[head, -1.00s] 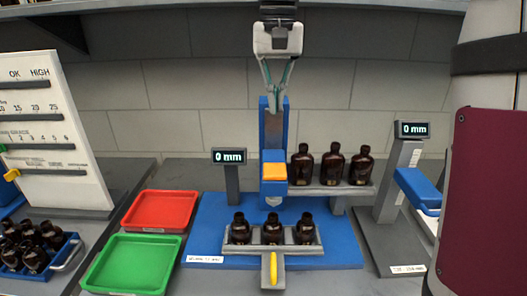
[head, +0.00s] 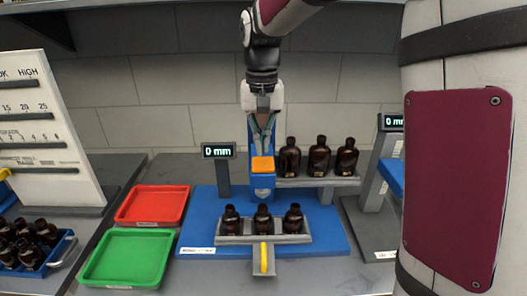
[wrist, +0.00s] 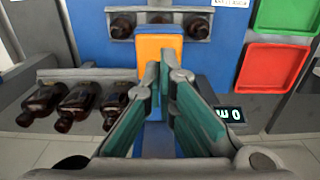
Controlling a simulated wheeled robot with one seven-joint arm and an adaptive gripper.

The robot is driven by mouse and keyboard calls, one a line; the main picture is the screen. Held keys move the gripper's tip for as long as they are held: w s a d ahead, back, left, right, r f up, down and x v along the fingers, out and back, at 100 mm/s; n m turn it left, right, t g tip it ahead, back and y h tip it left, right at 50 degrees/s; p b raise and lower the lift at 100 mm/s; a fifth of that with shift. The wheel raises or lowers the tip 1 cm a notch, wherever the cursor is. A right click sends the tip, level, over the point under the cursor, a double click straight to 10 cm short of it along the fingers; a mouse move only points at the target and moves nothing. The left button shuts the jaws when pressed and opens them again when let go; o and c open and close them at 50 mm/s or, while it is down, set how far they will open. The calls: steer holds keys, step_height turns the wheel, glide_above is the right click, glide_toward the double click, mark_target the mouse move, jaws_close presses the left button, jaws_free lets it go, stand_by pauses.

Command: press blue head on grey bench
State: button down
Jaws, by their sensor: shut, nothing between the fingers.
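My gripper (head: 263,148) is shut and empty, pointing down just above the orange top (head: 262,164) of the centre press head (head: 263,184), whose body is blue. In the wrist view the fingertips (wrist: 160,68) overlap the near edge of the orange top (wrist: 160,48); I cannot tell whether they touch. This press stands on a blue base (head: 330,238). A second press stands on a grey base (head: 370,232) at the right. Its blue head (head: 394,178) is mostly hidden behind my arm. Both displays, centre (head: 218,151) and right (head: 393,122), read 0 mm.
Amber bottles stand in a grey holder (head: 226,240) with a yellow handle (head: 264,258) below the head. More stand on a grey shelf (head: 300,182) just right. Red (head: 150,206) and green (head: 122,258) trays, a blue bottle crate (head: 62,250) and a white gauge board (head: 40,140) are left.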

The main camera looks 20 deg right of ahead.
mark_target(263, 164)
steer(key=shift+f, duration=1.55)
step_height(263, 164, down, 6)
steer(key=shift+f, duration=0.1)
steer(key=shift+s, duration=0.1)
steer(key=shift+r, duration=0.4)
step_height(263, 164, up, 14)
steer(key=shift+f, duration=0.2)
